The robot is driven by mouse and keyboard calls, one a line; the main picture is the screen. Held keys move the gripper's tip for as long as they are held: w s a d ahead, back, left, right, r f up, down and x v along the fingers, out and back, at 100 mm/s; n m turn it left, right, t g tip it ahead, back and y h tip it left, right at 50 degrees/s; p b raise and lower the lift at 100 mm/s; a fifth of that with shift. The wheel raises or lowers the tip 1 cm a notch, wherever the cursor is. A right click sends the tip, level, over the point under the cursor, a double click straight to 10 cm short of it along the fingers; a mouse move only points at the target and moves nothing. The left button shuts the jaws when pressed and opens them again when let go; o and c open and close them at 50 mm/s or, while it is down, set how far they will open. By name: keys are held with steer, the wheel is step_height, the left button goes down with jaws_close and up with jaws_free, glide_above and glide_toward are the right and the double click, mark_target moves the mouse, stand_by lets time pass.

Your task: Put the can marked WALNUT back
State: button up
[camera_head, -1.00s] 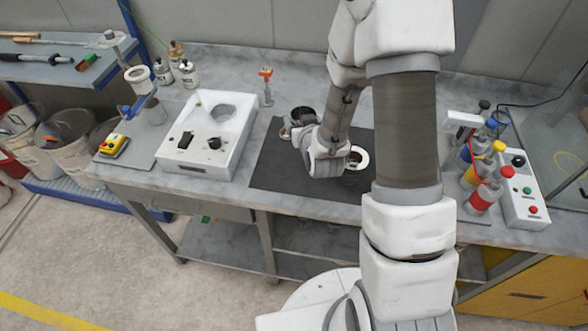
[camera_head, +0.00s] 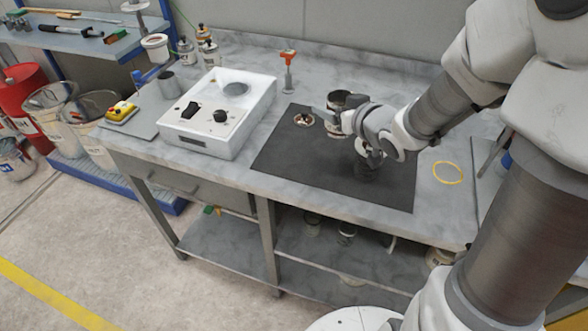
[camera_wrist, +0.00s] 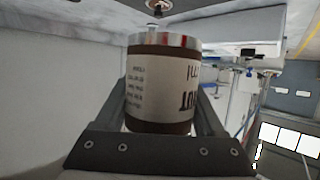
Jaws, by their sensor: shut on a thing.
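My gripper (camera_head: 334,112) is shut on a brown can (camera_head: 341,98) with a white label and a bright metal rim. In the wrist view, the can (camera_wrist: 163,88) sits between both fingers. Its lettering is only partly in sight, ending in what looks like "UT", so the full name cannot be read. In the head view, the can is at the back of the dark mat (camera_head: 290,160), partly hidden by my gripper. I cannot tell whether it touches the mat.
A white control box (camera_head: 215,115) stands further left, and an orange-topped tool (camera_head: 288,70) behind. A yellow ring (camera_head: 447,173) marks bare table at the right. Several small bottles stand at the back left.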

steer(key=shift+s+d+f+b, duration=0.15)
steer(key=shift+s+f+b, duration=0.3)
steer(key=shift+f+b, duration=0.25)
steer(key=w+a+f+b, duration=0.1)
steer(key=w+a+f, duration=0.1)
steer(key=a, duration=0.1)
steer(key=w+a+f+b, duration=0.1)
steer(key=a+f+b, duration=0.1)
steer(key=a, duration=0.1)
steer(key=w+a+f+b, duration=0.1)
steer(key=w+a+f, duration=0.1)
steer(key=a, duration=0.2)
steer(key=shift+w+f+b, duration=0.3)
steer(key=shift+f+b, duration=0.5)
steer(key=shift+f, duration=1.4)
steer(key=shift+f, duration=0.2)
steer(key=o, duration=1.5)
